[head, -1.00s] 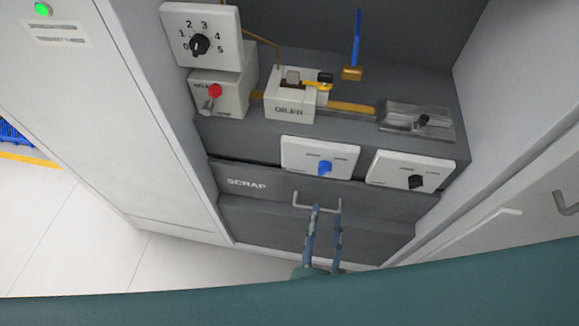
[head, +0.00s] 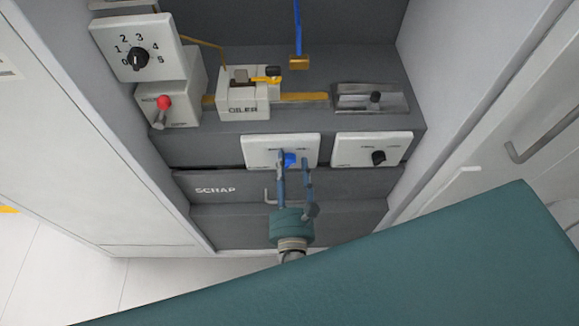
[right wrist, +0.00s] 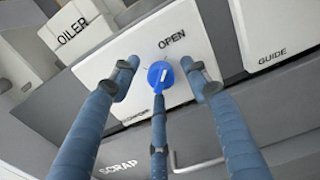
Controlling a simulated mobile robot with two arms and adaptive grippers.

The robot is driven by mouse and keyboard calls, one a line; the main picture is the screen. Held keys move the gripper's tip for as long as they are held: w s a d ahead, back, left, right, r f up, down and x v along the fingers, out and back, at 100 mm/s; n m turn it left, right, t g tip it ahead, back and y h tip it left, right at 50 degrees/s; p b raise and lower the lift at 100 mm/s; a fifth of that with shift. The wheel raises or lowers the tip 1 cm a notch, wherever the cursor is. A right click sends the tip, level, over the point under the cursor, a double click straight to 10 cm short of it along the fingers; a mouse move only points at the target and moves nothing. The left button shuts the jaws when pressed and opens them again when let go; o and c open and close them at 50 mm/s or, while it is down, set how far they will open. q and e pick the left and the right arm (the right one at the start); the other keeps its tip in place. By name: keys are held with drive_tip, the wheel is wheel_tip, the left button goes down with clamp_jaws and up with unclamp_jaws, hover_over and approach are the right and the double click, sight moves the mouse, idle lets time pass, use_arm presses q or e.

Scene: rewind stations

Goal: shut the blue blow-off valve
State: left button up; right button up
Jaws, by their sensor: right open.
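The blue blow-off valve knob (head: 289,160) sits on a white plate (head: 257,147) on the front of the grey station. In the right wrist view the blue knob (right wrist: 160,74) carries a white mark that leans toward the word OPEN. A second label at the plate's lower left is partly hidden by a finger. My right gripper (head: 293,158) is open, its fingers spread around the knob; I cannot tell whether they touch it. The right wrist view shows its fingers (right wrist: 160,72) on both sides and below the knob. My left gripper is not in view.
A plate with a black knob (head: 378,158) is close on the right, labelled GUIDE in the wrist view. The SCRAP drawer (head: 228,189) with its bar handle lies below. The oiler (head: 243,102) and a red-tipped switch (head: 164,102) stand above left. Side walls flank the station.

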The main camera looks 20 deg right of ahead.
drive_tip(key=c, duration=1.1)
